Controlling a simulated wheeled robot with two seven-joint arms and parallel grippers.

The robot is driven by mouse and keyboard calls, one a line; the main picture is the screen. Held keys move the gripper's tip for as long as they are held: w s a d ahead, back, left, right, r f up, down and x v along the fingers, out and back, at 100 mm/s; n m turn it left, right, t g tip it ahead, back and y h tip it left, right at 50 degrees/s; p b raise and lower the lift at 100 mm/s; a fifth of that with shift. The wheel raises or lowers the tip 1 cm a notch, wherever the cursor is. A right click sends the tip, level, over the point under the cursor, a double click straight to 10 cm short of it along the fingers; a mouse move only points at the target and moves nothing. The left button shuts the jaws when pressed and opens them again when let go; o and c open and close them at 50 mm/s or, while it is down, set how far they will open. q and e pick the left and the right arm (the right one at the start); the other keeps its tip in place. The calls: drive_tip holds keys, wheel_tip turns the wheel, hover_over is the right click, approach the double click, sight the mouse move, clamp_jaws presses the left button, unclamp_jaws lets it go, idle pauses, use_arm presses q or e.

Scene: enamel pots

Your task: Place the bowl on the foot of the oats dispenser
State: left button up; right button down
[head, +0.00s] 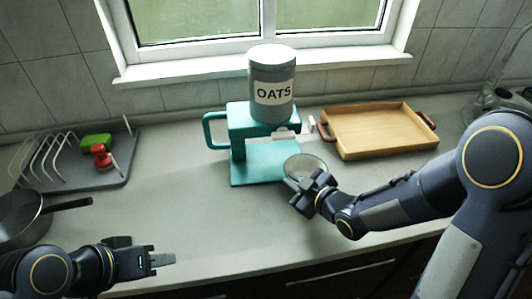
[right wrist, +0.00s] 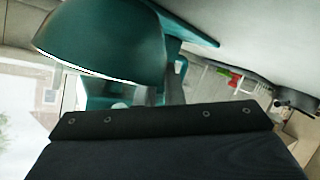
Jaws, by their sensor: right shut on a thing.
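The oats dispenser has a teal body (head: 252,122) with a side handle and a grey canister (head: 272,75) labelled OATS. Its flat teal foot (head: 255,170) lies on the counter, bare where visible. In the right wrist view the bowl (right wrist: 105,40) shows a dark teal outside and pale rim, tilted in that picture. My left gripper (head: 163,259) is away from it at lower left; its jaw gap is unclear.
A wooden tray (head: 375,148) with brown handles stands right of the dispenser. A grey rack (head: 75,178) holding green and red items is at left, with a dark pan (head: 20,222) in front. The counter between rack and dispenser is clear.

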drive_tip(key=w+a, duration=0.1)
drive_tip(key=w, duration=0.1)
drive_tip(key=w+a+p, duration=0.1)
drive_tip(key=w+a, duration=0.1)
drive_tip(key=w, duration=0.1)
drive_tip(key=w+a, duration=0.2)
drive_tip(key=shift+w+a+r+p, duration=0.1)
drive_tip(key=shift+w+a+p, duration=0.15)
drive_tip(key=shift+p, duration=0.15)
drive_tip(key=shift+w+a+p, duration=0.4)
drive_tip(key=shift+w+a, duration=0.3)
drive_tip(key=shift+w, duration=0.35)
drive_tip(key=shift+w+a+f+p, duration=0.3)
drive_tip(key=shift+w+f, duration=0.1)
drive_tip(key=shift+f, duration=0.3)
drive_tip(key=shift+d+f, duration=0.1)
drive_tip(key=shift+f, duration=0.05)
drive_tip(key=c, duration=1.5)
unclamp_jaws()
drive_tip(key=shift+s, duration=0.1)
drive_tip(key=shift+c, duration=0.2)
drive_tip(key=shift+d, duration=0.1)
